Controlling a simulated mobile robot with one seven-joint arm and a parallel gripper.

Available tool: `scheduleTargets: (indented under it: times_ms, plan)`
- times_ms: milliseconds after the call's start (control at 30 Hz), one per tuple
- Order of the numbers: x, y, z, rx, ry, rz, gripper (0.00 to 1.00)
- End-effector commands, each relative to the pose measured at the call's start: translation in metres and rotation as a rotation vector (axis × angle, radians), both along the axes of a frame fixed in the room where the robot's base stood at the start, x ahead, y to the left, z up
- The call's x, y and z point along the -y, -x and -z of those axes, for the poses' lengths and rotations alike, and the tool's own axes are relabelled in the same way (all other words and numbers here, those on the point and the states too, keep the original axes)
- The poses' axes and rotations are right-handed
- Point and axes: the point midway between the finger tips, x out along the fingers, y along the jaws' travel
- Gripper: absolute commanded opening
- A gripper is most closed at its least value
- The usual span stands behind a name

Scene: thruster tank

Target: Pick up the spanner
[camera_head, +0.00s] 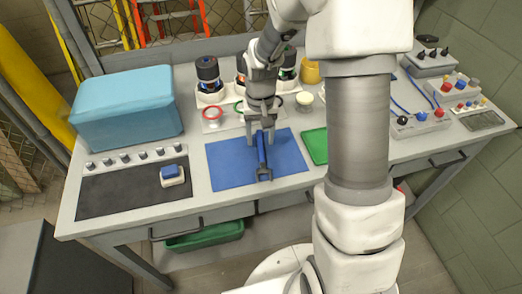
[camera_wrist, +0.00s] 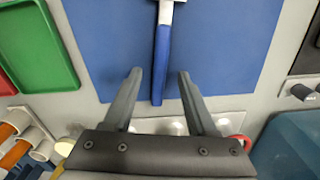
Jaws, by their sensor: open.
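The spanner (camera_head: 262,157) has a blue handle and a grey open-ended head that points toward the front of the table. It lies on the blue mat (camera_head: 228,165). In the wrist view, the spanner's handle (camera_wrist: 161,60) lies on the mat (camera_wrist: 220,50), with its end between and beyond my fingertips. My gripper (camera_head: 260,138) is open, pointing down over the back end of the handle. In the wrist view, my gripper's two fingers (camera_wrist: 159,73) stand apart on either side of the handle, with a gap on each side. I cannot tell the exact height of the fingertips above the mat.
A light-blue box (camera_head: 125,105) stands at the left. A black mat (camera_head: 120,190) with a small blue-and-white block (camera_head: 172,175) lies before it. A green tray (camera_head: 315,146) is right of the blue mat. Dark-topped cylinders (camera_head: 208,75) stand behind. Control boxes (camera_head: 420,122) stand at the right.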

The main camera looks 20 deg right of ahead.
Motion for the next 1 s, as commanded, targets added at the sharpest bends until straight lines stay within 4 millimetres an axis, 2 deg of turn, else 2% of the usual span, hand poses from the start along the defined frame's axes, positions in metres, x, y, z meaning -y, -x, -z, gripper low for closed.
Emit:
scheduleTargets:
  times_ms: [100,367,600,700,1000]
  plan:
    - [0.0003,0.0003,0.0118,-0.001,0.001,0.000,0.57]
    - [0.0003,-0.0004,0.0132,0.001,0.000,0.000,0.57]
    - [0.0003,-0.0004,0.0130,0.001,0.000,0.000,0.14]
    - [0.0003,-0.0004,0.0129,0.001,0.000,0.000,0.00]
    - [0.0003,-0.0005,0.0126,0.001,0.000,0.000,0.00]
